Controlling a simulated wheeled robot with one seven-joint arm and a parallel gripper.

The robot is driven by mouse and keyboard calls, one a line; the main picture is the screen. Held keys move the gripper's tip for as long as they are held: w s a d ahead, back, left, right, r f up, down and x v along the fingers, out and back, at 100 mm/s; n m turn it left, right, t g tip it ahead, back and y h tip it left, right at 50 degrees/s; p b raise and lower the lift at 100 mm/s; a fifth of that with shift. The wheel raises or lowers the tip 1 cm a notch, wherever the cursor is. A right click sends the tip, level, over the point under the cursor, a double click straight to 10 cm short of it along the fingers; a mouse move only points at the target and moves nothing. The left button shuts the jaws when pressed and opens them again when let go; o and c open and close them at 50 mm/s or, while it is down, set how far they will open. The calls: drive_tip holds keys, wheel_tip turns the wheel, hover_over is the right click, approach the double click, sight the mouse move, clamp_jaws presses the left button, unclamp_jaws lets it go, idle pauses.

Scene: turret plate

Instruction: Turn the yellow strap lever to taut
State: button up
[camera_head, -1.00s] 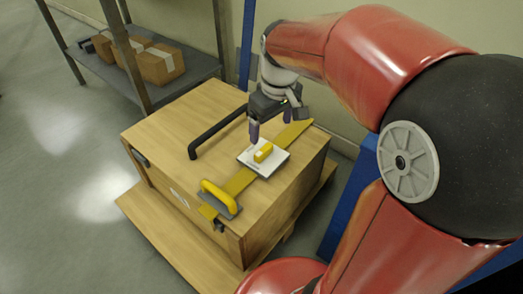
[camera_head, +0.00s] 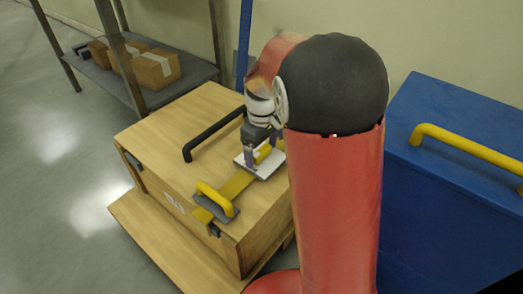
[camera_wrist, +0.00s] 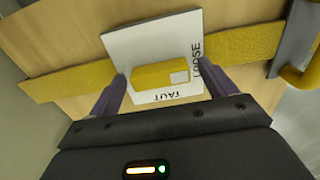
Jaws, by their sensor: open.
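The yellow strap lever (camera_head: 263,154) sits on a white plate (camera_head: 246,164) on top of a wooden crate. In the wrist view the lever (camera_wrist: 160,75) lies lengthwise across the plate (camera_wrist: 130,42). Its white-marked end points toward the LOOSE label (camera_wrist: 196,56) on the right. The TAUT label (camera_wrist: 174,96) is on the plate's near side. My gripper (camera_wrist: 165,82) is open, with one purple finger toward each end of the lever. In the head view my gripper (camera_head: 263,151) is low over the plate, and my arm hides part of the plate. I cannot tell whether the fingers touch the lever.
A yellow strap (camera_head: 237,184) runs under the plate across the wooden crate (camera_head: 185,150). A yellow handle (camera_head: 214,197) and a black bar handle (camera_head: 210,134) stand on the crate. A blue box (camera_head: 450,190) is at the right; a shelf with cartons (camera_head: 155,68) is behind.

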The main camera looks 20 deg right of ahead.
drive_tip(key=shift+c, duration=0.2)
drive_tip(key=c, duration=0.9)
drive_tip(key=shift+c, duration=0.2)
drive_tip(key=shift+m, duration=0.3)
drive_tip(key=m+p, duration=0.2)
drive_tip(key=m, duration=0.1)
drive_tip(key=shift+r+p, duration=0.1)
drive_tip(key=shift+p, duration=0.2)
drive_tip(key=m+p, duration=0.2)
drive_tip(key=m, duration=0.3)
drive_tip(key=m+p, duration=0.3)
drive_tip(key=m, duration=0.2)
drive_tip(key=shift+m+p, duration=1)
drive_tip(key=shift+m, duration=1.1)
